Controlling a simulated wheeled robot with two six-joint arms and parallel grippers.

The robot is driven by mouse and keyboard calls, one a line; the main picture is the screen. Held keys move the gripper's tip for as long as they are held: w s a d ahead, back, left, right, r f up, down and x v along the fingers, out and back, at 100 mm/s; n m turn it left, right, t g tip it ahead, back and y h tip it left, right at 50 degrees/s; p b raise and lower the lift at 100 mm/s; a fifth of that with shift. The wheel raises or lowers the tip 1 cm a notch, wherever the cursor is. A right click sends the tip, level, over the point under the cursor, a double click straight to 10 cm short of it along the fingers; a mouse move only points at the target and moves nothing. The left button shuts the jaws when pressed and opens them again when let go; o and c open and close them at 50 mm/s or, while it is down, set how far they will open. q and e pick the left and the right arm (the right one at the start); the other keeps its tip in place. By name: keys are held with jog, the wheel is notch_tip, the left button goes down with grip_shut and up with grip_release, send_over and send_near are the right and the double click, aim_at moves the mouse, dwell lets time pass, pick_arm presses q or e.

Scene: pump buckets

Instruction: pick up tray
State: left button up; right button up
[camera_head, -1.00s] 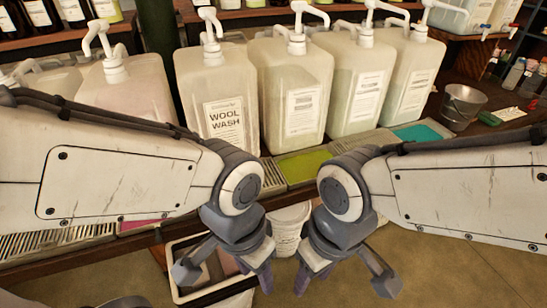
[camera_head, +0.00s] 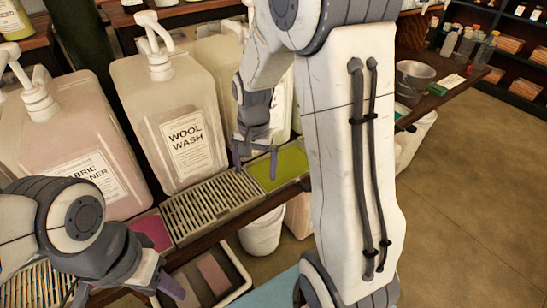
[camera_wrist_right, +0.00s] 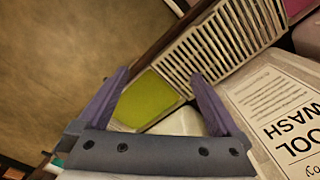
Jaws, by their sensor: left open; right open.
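A drip tray with a slatted grate (camera_head: 205,208) lies on the shelf edge in front of the Wool Wash jug. A drip tray with a yellow-green surface (camera_head: 288,163) lies to its right. My right gripper (camera_head: 255,158) is open above the yellow-green tray's left end, near the slatted one. In the right wrist view, the yellow-green tray (camera_wrist_right: 150,98) shows between the open, empty fingers (camera_wrist_right: 160,92), and the slatted grate (camera_wrist_right: 222,45) is beyond. My left gripper (camera_head: 122,290) is open at the lower left, beside a pink tray (camera_head: 152,232). My right arm hides the trays further right.
Large pump jugs, among them the Wool Wash jug (camera_head: 170,120) and a pinkish jug (camera_head: 75,145), stand behind the trays. A metal bucket (camera_head: 414,78) stands further right. Below the shelf are a crate (camera_head: 232,268) and a white tub (camera_head: 262,235). The floor at right is clear.

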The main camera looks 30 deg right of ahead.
jog(key=d+f+m, duration=0.3)
jog(key=d+m, duration=0.1)
jog(key=d, duration=0.4)
jog(key=d+f+m, duration=0.2)
jog(key=d+m, duration=0.2)
jog(key=d, duration=0.4)
jog(key=p, duration=0.1)
send_over(302, 183)
jog(key=f, duration=0.5)
jog(key=shift+s+d, duration=0.3)
jog(key=shift+w+a+f+p, duration=0.15)
jog(key=shift+f+p, duration=0.1)
jog(key=shift+f, duration=1.35)
jog(key=shift+w+a+f+p, duration=0.15)
jog(key=shift+f+p, duration=0.1)
jog(key=shift+f, duration=1.3)
jog(key=shift+s, duration=0.1)
jog(key=c, duration=1.4)
jog(key=shift+r, duration=0.15)
